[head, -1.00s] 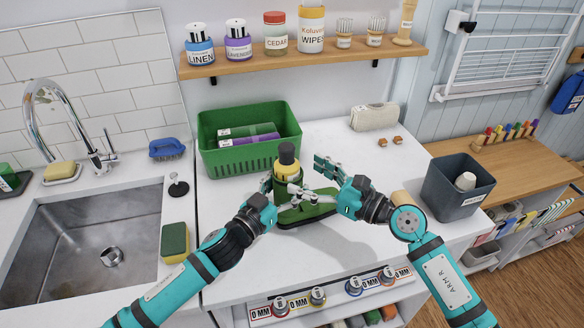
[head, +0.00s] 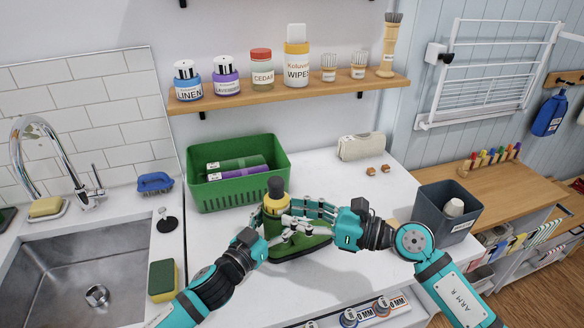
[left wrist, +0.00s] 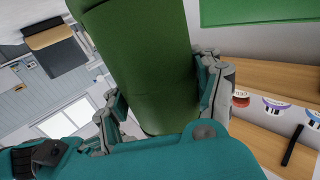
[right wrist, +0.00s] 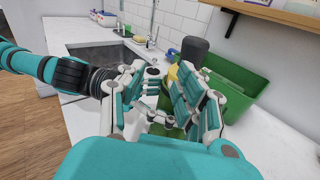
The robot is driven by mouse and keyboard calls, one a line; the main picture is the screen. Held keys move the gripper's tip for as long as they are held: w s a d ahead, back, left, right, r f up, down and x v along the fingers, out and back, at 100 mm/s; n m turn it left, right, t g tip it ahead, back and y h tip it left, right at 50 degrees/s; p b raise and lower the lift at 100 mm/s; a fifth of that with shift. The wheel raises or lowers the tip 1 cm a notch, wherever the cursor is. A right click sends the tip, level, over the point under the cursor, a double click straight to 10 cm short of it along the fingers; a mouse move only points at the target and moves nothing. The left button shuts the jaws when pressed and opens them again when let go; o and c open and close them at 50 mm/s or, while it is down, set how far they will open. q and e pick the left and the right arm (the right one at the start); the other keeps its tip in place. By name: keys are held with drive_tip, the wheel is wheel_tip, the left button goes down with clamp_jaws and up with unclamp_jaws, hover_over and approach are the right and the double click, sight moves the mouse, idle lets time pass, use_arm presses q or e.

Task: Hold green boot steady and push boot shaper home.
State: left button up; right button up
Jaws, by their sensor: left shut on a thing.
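The green boot (head: 302,246) stands on the white counter, its shaft partly hidden by my grippers. My left gripper (head: 287,229) is shut on the boot; in the left wrist view the green shaft (left wrist: 150,75) fills the space between its fingers. The boot shaper, yellow with a dark knob (head: 276,188), sticks up from the top of the boot. My right gripper (head: 287,208) is open, its fingers level with the shaper's yellow part. In the right wrist view its fingers are apart and partly hide the shaper (right wrist: 194,50); whether they touch it I cannot tell.
A dark grey bin (head: 440,219) stands on the right. The sink (head: 85,270) is on the left, with a sponge (head: 162,280) beside it. A shelf (head: 290,94) of jars hangs above.

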drive_tip(key=a+r+g, duration=0.1)
drive_tip(key=a, duration=0.1)
drive_tip(key=a+r+g+h, duration=0.1)
drive_tip(key=a+g, duration=0.1)
drive_tip(key=a, duration=0.1)
drive_tip(key=a+g, duration=0.1)
drive_tip(key=a, duration=0.1)
drive_tip(key=shift+s+a+r+n+g+h, duration=0.25)
drive_tip(key=shift+a+r+n+g+h, duration=0.15)
clamp_jaws()
wheel_tip(320, 180, up, 8)
drive_tip(key=m+t+h, duration=0.1)
drive_tip(key=m+h, duration=0.7)
drive_tip(key=h, duration=0.5)
hover_over(276, 181)
drive_tip(key=s, duration=0.1)
drive_tip(key=x, duration=0.4)
drive_tip(key=shift+s+d+f, duration=0.1)
drive_tip(key=shift+d+f, duration=0.25)
drive_tip(key=shift+f, duration=0.1)
use_arm(q)
drive_tip(key=shift+s+d, duration=0.1)
use_arm(e)
drive_tip(key=shift+f, duration=0.4)
use_arm(q)
drive_tip(key=shift+r, duration=0.1)
use_arm(e)
drive_tip(key=shift+f, duration=0.2)
